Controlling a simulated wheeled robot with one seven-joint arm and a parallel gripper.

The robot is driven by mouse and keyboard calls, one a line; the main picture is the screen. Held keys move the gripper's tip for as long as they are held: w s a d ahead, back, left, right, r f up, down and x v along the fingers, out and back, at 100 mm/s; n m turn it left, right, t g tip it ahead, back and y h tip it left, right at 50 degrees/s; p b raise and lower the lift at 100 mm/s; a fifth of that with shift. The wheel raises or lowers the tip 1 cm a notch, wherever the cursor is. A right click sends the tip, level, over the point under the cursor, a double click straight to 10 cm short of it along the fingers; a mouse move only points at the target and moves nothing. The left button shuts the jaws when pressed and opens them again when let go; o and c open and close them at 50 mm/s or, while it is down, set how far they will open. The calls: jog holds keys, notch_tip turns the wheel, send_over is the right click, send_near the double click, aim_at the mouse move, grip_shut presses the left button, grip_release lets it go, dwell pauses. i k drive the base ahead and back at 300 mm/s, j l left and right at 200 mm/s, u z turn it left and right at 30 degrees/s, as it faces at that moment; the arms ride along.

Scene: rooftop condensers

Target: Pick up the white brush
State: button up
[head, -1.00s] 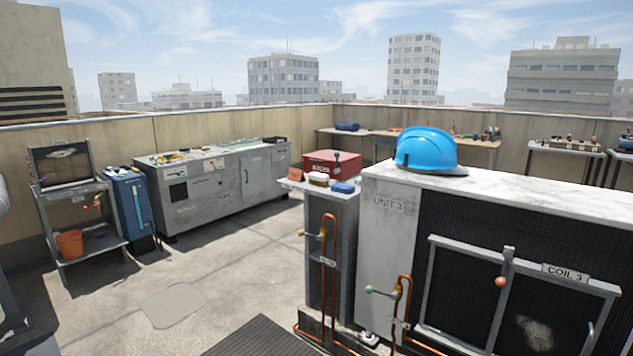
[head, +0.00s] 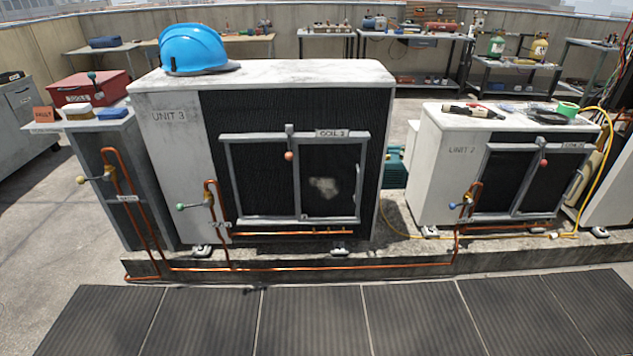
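No thing is plainly readable as a white brush. A small block, pale on its side with a tan top (head: 77,112), lies on the grey cabinet top at the left, between a red-brown card and a blue block; it may be the brush, but it is too small to tell. My gripper is not in view.
Beside it are the blue block (head: 112,114), the card (head: 43,115) and a red toolbox (head: 88,88). A blue hard hat (head: 193,50) sits on Unit 3 (head: 290,76). Tools lie on Unit 2 (head: 440,117). Copper pipes (head: 350,267) run along the plinth. Dark floor mats (head: 310,315) in front are clear.

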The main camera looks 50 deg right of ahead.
aim_at(79, 111)
jog(key=i+j+u, duration=0.3)
jog(key=i, duration=0.35)
jog(key=i+j+u, duration=0.25)
jog(key=i, duration=0.45)
jog(key=i+u, duration=0.3)
jog(key=i, duration=0.4)
jog(key=i+j+z, duration=0.1)
jog(key=i+z, duration=0.3)
jog(key=i+j+z, duration=0.35)
jog(key=i, duration=0.25)
jog(key=i+j+z, duration=0.4)
jog(key=i+l, duration=0.1)
